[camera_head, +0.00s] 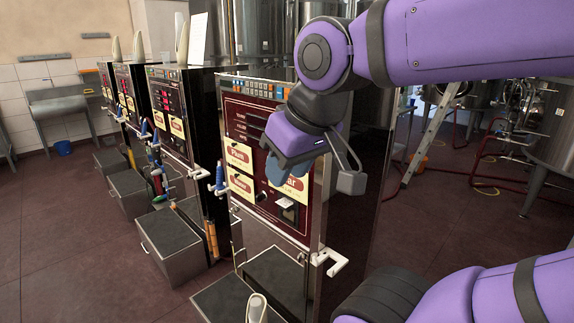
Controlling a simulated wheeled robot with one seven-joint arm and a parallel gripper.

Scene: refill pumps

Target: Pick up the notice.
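A white upright sheet (198,39), which looks like the notice, stands on top of a pump machine at the upper left. I cannot read any print on it. My gripper (284,177) is at the middle of the picture, in front of the nearest pump's dark red panel (244,120), well to the right of and below the sheet. Its blue-grey fingers point down and partly cover a yellow label. I see nothing held, but the gap between the fingers is not clear.
Several pump machines stand in a row going back left, with hoses and nozzles on their fronts. The nearest pump (357,200) has a white bracket (330,262) sticking out. Grey boxes (170,245) stand on the floor. Open floor (60,220) lies at left; steel tanks stand behind.

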